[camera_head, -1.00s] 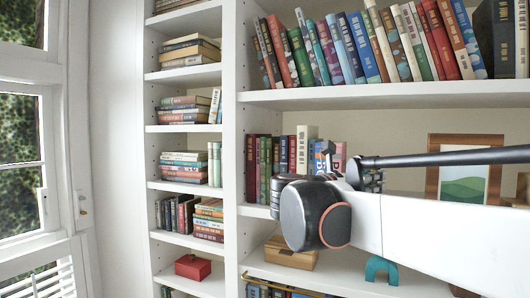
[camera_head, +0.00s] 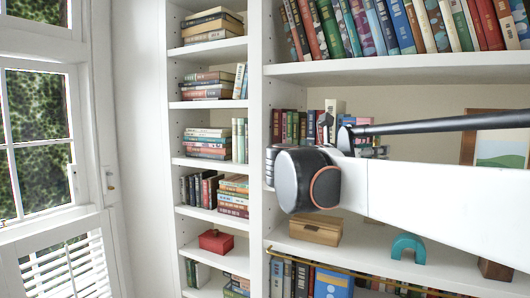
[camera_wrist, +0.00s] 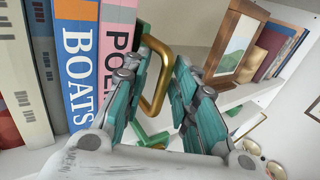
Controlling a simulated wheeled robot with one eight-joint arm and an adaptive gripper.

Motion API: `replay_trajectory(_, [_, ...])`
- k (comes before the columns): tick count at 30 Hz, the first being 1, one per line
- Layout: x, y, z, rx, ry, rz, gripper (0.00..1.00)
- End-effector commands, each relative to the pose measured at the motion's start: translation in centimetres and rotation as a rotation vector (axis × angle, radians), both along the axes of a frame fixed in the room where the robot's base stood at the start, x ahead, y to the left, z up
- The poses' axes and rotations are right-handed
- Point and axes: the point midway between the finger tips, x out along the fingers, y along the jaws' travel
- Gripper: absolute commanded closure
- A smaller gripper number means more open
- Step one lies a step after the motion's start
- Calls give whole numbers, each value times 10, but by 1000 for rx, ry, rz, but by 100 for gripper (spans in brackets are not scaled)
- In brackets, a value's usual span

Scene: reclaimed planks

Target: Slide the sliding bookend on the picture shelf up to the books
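The books (camera_head: 290,125) stand upright on the middle shelf, partly behind my arm. In the wrist view a blue-and-orange book marked BOATS (camera_wrist: 77,60) and a pink book (camera_wrist: 115,30) end the row. Just right of the pink book is what looks like the sliding bookend (camera_wrist: 160,85), a brass loop with green parts. My gripper (camera_wrist: 162,62) is open, with its teal-padded fingers apart. The brass loop shows between and beyond the fingertips; I cannot tell whether they touch it. In the head view my arm mostly hides the gripper and the bookend.
A framed picture (camera_wrist: 238,45) and more books (camera_wrist: 285,52) stand farther right on the shelf. The shelf below holds a wooden box (camera_head: 315,230) and a teal arch (camera_head: 408,246). A bookcase upright (camera_head: 256,200) stands left of the row.

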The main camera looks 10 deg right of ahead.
Motion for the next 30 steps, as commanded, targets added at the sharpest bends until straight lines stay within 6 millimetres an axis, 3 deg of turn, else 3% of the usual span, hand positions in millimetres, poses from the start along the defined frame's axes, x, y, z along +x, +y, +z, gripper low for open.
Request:
replay_trajectory(11, [1, 0, 5, -1, 0, 1, 71])
replay_trajectory(24, [1, 1, 78, 0, 0, 2, 71])
replay_trajectory(30, [1, 1, 97, 0, 0, 2, 71])
